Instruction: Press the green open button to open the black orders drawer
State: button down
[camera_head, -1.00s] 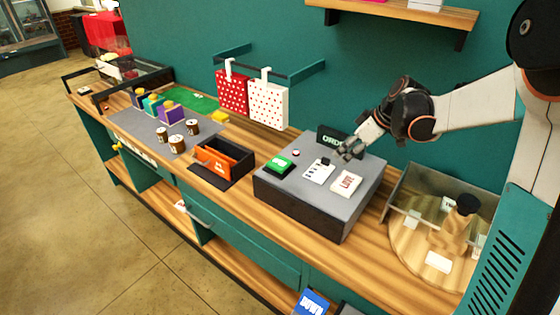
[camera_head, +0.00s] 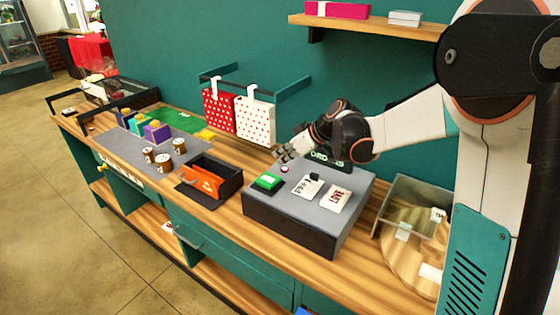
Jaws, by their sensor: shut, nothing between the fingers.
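The green button (camera_head: 268,181) sits on the grey top of the orders box (camera_head: 311,199), near its left front corner. The box has dark sides, and its front face (camera_head: 290,229) looks closed. A dark sign (camera_head: 330,160) with partly hidden letters stands at the back of the box. My gripper (camera_head: 281,157) is shut and empty, above the back left part of the box. It is behind the green button and apart from it. A small red-and-white button (camera_head: 284,169) lies just below the fingertips in the picture.
Cards (camera_head: 335,198) and a small dark clip (camera_head: 314,177) lie on the box top. An open black tray with an orange piece (camera_head: 205,181) stands left of the box. White and red dotted bags (camera_head: 255,120) hang behind. A clear-walled bin (camera_head: 415,210) stands right.

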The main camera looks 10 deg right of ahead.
jog(key=b, duration=0.1)
send_near(259, 179)
jog(key=w+a, duration=0.2)
jog(key=shift+w+a+r, duration=0.1)
jog(key=shift+w+r, duration=0.15)
jog(key=shift+r, duration=0.05)
notch_tip(259, 179, down, 2)
jog(key=shift+f+b, duration=0.2)
jog(key=shift+b, duration=0.1)
jog(key=shift+f, duration=0.65)
